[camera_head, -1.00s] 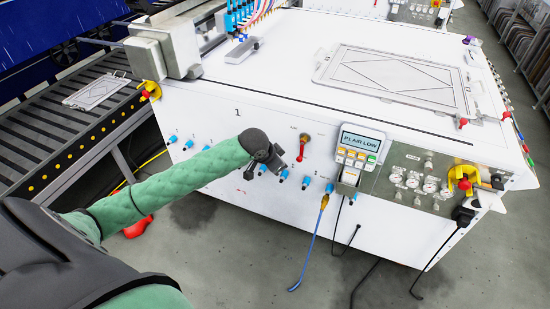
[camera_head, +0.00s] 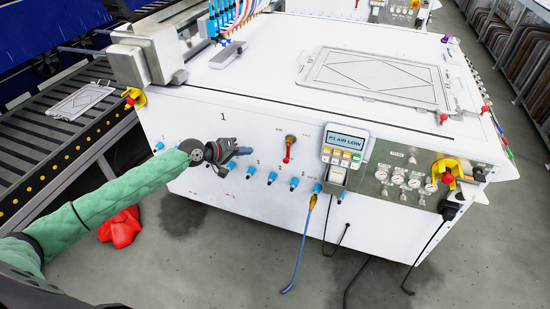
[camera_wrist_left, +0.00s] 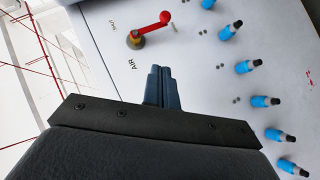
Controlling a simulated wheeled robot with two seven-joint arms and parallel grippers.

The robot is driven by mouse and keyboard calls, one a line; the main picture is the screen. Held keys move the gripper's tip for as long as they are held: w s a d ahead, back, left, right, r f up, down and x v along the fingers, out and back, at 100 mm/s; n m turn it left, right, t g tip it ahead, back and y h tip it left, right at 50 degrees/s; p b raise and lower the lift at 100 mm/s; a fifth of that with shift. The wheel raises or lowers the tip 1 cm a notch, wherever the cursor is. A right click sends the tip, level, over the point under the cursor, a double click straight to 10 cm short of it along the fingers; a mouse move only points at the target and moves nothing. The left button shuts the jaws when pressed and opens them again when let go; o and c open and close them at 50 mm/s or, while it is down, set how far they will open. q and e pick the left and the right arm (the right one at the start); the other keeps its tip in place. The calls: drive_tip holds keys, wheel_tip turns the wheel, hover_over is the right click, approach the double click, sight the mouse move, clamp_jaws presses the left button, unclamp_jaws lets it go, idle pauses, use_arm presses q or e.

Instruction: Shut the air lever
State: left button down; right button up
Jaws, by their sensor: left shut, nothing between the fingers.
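The air lever (camera_head: 288,150) is a small red handle on a brass pivot on the white machine's front panel. In the head view it hangs down from its pivot. The left wrist view shows the red handle (camera_wrist_left: 152,27) near the top centre, with the labels "AIR" and "SHUT" beside it. My left gripper (camera_head: 246,151) is shut and empty, left of the lever in the head view, its fingers pointing right. In the left wrist view its fingertips (camera_wrist_left: 160,70) appear below the lever and apart from it. My right gripper is not in view.
A row of blue fittings (camera_head: 272,178) runs below the lever, one with a blue hose. A display box (camera_head: 343,146) reading "P1 AIR LOW" is right of the lever. Gauges (camera_head: 405,178) and a yellow-red switch (camera_head: 446,175) are further right. A roller conveyor (camera_head: 60,150) stands left.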

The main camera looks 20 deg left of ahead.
use_arm(q)
drive_tip(key=p, duration=0.3)
approach(287, 157)
drive_tip(key=x, duration=0.4)
drive_tip(key=shift+w+d+f, duration=0.1)
drive_tip(key=shift+w+d, duration=0.1)
drive_tip(key=shift+w, duration=0.05)
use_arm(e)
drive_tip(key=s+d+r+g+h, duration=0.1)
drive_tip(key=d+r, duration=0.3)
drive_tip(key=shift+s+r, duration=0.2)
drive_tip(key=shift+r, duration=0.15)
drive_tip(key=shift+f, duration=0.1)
